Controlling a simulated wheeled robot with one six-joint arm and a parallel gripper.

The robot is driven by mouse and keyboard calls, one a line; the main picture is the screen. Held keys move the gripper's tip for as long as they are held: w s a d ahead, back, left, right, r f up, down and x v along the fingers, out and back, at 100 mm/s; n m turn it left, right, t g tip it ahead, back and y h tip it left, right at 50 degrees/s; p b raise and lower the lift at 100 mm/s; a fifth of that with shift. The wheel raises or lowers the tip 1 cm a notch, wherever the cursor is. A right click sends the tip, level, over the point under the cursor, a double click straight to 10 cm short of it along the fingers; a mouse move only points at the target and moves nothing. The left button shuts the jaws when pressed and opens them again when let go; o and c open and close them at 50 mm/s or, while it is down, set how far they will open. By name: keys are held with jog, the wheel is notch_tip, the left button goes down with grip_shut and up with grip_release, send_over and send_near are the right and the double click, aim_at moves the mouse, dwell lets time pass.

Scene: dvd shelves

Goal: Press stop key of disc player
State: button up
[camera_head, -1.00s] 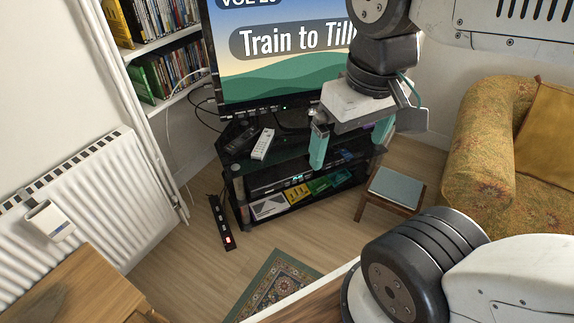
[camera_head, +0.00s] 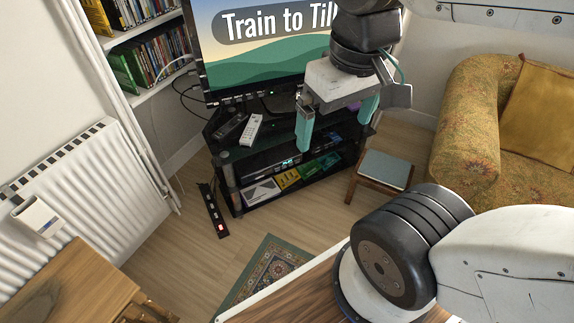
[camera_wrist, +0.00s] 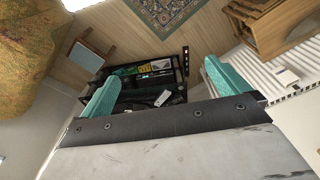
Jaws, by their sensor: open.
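The disc player (camera_head: 270,165) is a dark flat box with a small lit display, on the middle shelf of the black TV stand (camera_head: 231,186). Its keys are too small to make out. It also shows small in the wrist view (camera_wrist: 155,74), between my fingers. My gripper (camera_head: 335,126) is open and empty, with two teal fingers, and hangs in front of the stand in the head view. It appears apart from the player. My gripper covers the right part of the stand.
A TV (camera_head: 255,60) and a white remote (camera_head: 251,130) are on the stand's top. A power strip (camera_head: 213,210) lies on the floor at left. A small stool (camera_head: 382,170) and a yellow sofa (camera_head: 470,130) are at right. A rug (camera_head: 268,270) lies in front.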

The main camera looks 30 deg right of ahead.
grip_shut()
dwell(0.3)
dwell(1.4)
